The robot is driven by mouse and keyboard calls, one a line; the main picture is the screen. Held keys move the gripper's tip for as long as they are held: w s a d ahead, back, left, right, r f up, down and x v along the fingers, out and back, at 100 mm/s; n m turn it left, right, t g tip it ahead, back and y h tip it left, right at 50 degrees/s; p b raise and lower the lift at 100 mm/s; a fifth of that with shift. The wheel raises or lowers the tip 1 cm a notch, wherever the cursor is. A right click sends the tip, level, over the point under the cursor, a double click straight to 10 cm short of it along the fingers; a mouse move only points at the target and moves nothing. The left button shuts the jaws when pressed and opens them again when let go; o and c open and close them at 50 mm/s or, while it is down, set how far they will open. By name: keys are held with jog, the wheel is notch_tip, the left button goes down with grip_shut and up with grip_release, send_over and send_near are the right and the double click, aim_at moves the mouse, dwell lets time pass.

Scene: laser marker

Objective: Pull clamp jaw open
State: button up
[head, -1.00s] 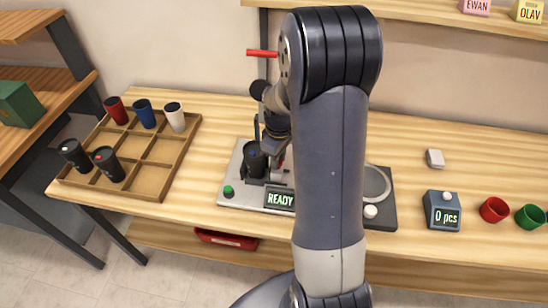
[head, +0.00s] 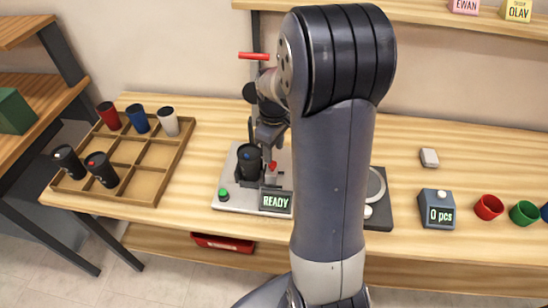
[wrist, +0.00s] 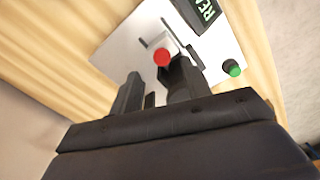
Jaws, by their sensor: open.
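The laser marker's pale base plate (head: 228,195) lies on the workbench, with a READY display (head: 275,201) at its front. A black tumbler (head: 249,160) stands upright in the marker's fixture. The clamp jaw's red knob (head: 272,166) shows just right of the tumbler. In the wrist view the red knob (wrist: 162,57) lies just ahead of the gap between my fingertips. My gripper (wrist: 154,80) is open, with nothing visibly held. In the head view it is above the fixture, partly hidden by my arm. Whether a finger touches the knob or jaw, I cannot tell.
A wooden divided tray (head: 150,197) with several tumblers stands at the left. A green button (head: 223,194) is on the plate's front left corner. A counter box (head: 437,210) reading "0 pcs" and red and green cups (head: 523,213) are at the right.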

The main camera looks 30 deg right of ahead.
aim_at(274, 164)
notch_tip(274, 164, up, 6)
jog(key=shift+f, duration=0.15)
dwell(0.3)
notch_tip(274, 164, down, 10)
jog(key=shift+f, duration=0.2)
jog(key=shift+w+a+f+p, duration=0.2)
jog(key=shift+w+a+p, duration=0.25)
jog(key=shift+a, duration=0.3)
jog(key=shift+w+r, duration=0.1)
jog(key=shift+r, duration=0.55)
